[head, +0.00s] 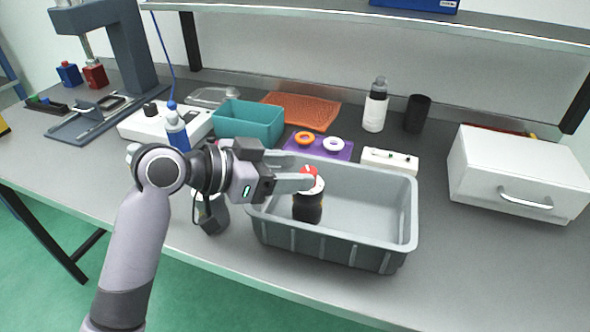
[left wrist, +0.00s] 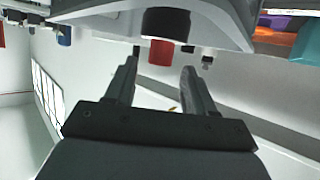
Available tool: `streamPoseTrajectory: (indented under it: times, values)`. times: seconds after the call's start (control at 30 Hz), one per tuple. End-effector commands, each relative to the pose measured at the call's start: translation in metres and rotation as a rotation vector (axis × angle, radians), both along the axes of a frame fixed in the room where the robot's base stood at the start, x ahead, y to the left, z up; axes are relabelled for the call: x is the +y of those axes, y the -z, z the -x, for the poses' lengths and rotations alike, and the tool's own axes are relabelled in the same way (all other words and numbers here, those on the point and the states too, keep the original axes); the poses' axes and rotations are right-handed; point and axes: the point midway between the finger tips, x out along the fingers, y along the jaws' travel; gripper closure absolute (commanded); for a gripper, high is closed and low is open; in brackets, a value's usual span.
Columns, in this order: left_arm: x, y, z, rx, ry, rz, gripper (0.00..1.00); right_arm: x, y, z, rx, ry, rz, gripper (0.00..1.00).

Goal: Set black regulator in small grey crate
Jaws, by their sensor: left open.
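The black regulator (head: 307,208) has a black body and a red top. It stands upright inside the small grey crate (head: 375,245), toward its left part, with its base hidden or close to the floor of the crate. My left gripper (head: 306,174) is open, with its fingers at the regulator's upper part; a finger covers some of it. In the left wrist view, the two fingers (left wrist: 160,68) are apart, and the regulator's red top (left wrist: 162,52) shows between and beyond their tips. The grey crate (left wrist: 225,22) also shows there. My right gripper is not in view.
A white drawer box (head: 515,180) stands at the right. A bottle (head: 375,108) and a black cup (head: 417,113) stand at the back.

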Motion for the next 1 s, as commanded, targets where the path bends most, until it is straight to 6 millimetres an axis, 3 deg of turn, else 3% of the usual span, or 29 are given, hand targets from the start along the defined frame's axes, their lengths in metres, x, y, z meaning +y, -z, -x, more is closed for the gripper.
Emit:
streamPoseTrajectory:
  times: [0.3,0.5,1.0]
  values:
    - [0.056,-0.025,0.03,-0.003,-0.003,-0.003,0.46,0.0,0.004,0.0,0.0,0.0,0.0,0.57]
    - [0.078,-0.036,0.043,-0.001,-0.001,-0.003,0.46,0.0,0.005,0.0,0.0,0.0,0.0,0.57]
    - [0.085,-0.04,0.048,0.0,0.001,0.0,0.46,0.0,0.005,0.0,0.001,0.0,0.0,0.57]
